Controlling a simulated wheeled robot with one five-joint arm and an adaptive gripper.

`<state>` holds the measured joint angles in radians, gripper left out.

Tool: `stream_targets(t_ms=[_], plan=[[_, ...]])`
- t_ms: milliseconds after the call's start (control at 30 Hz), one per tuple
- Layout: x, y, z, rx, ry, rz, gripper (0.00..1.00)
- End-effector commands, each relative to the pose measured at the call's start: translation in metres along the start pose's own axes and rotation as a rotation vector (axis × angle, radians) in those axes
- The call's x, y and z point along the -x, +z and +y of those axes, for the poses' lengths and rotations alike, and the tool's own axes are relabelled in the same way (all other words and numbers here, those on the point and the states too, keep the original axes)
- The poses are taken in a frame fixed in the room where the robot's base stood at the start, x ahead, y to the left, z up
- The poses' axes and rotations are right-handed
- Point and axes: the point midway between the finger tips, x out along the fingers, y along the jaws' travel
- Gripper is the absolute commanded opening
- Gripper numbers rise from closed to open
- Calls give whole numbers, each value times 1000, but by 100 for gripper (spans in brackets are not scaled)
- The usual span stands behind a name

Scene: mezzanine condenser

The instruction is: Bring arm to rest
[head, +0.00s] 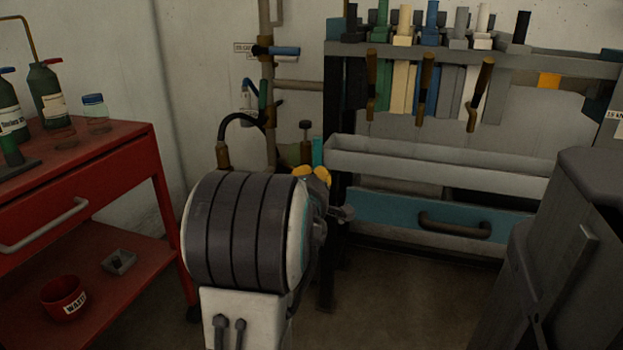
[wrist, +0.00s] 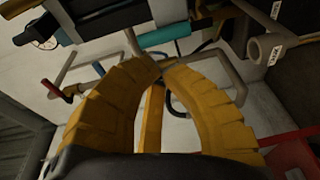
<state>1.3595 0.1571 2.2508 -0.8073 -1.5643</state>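My arm extends forward in the middle of the head view, with its large dark, ribbed, rounded part in front. My gripper (head: 314,174) shows only as a bit of yellow beyond the arm; the rest of it is hidden. In the wrist view my gripper's yellow fingers (wrist: 160,66) curve together and meet at the tips. I see nothing held between them. A yellow strip shows in the gap behind the fingers.
A red cart (head: 100,148) with bottles stands at the left, a red waste pot (head: 64,297) on its lower shelf. Ahead is a rack with a grey trough (head: 430,158) and blue drawer (head: 385,212). A dark grey bin (head: 570,255) stands at the right. Pipes run up the wall.

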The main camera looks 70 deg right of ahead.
Motion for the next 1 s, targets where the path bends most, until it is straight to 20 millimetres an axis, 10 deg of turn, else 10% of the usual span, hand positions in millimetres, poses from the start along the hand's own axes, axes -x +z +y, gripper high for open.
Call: stream_targets(t_ms=[733, 1000], plan=[[24, -4, 2, -7, -5, 7, 0], [50, -78, 38, -156, -146, 148, 0]])
